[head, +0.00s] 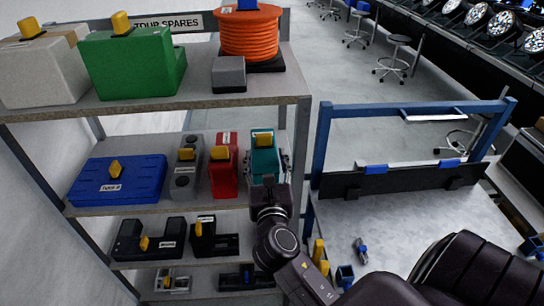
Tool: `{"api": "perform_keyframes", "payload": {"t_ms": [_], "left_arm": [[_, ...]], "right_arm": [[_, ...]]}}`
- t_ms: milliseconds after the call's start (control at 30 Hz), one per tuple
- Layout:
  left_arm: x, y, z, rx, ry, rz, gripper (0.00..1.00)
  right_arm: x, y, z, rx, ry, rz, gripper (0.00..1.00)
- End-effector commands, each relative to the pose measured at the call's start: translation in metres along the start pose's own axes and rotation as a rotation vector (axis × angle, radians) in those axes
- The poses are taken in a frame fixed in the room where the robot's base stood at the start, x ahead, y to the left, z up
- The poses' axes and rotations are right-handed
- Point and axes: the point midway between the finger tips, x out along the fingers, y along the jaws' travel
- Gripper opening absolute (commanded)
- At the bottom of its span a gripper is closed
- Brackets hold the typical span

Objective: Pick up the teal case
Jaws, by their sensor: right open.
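The teal case (264,160) stands on the right end of the middle shelf, with a yellow tag or handle (263,139) at its top. My right gripper (268,168) is at the front of the case, its open fingers on either side of it. I cannot tell whether the fingers touch the case. The gripper and wrist hide the lower front of the case. My left gripper is not in view.

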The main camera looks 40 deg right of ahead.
Motion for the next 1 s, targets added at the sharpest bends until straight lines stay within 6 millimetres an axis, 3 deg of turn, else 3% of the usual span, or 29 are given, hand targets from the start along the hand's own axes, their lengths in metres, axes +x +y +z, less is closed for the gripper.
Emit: {"api": "perform_keyframes", "payload": {"t_ms": [167,433,667,967,1000], "left_arm": [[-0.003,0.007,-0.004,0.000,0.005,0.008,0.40],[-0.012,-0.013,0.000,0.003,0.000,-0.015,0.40],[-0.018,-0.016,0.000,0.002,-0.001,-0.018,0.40],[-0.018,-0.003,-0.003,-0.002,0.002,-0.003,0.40],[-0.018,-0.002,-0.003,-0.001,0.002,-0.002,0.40]], "right_arm": [[0.010,0.001,0.002,0.000,-0.002,0.001,0.54],[0.042,0.001,0.001,0.002,0.000,0.000,0.54],[0.073,0.002,-0.002,0.001,-0.001,0.000,0.54],[0.078,0.001,-0.003,0.002,0.001,0.001,0.54],[0.078,0.001,-0.003,0.002,0.001,0.001,0.49]]}}
